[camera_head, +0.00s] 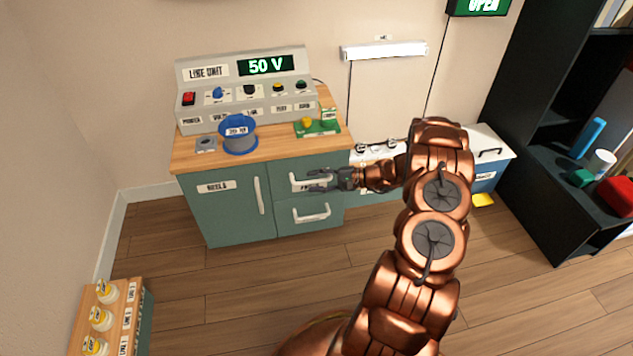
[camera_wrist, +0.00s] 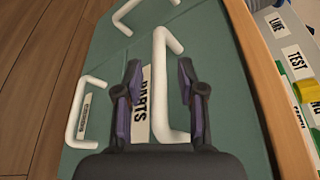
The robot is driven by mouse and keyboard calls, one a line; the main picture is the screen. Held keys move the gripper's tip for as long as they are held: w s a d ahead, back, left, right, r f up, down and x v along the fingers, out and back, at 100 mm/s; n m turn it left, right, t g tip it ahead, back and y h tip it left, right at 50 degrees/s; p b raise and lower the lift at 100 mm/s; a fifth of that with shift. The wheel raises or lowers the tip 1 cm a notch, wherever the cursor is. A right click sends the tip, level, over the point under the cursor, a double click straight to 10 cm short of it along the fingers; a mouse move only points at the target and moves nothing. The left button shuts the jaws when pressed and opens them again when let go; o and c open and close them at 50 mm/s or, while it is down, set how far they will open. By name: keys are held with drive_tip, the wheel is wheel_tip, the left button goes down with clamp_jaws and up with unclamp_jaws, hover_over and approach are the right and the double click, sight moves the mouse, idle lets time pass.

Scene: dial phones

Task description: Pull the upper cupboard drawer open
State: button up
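The upper drawer (camera_head: 284,185) of the green cupboard, labelled PARTS, looks shut. Its white bar handle (camera_wrist: 159,80) shows between my fingers in the wrist view, and it also shows in the head view (camera_head: 297,182). My gripper (camera_head: 318,181) is in front of this drawer with its fingers apart. In the wrist view my gripper (camera_wrist: 160,75) has one finger on each side of the handle.
The lower drawer handle (camera_head: 311,214) is just below, and the REELS door handle (camera_head: 259,195) is to the left. The wooden top (camera_head: 279,144) carries a blue reel (camera_head: 239,135) and a line unit (camera_head: 246,93). The floor (camera_head: 250,285) in front is clear.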

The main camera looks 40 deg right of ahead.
clamp_jaws()
idle(0.6)
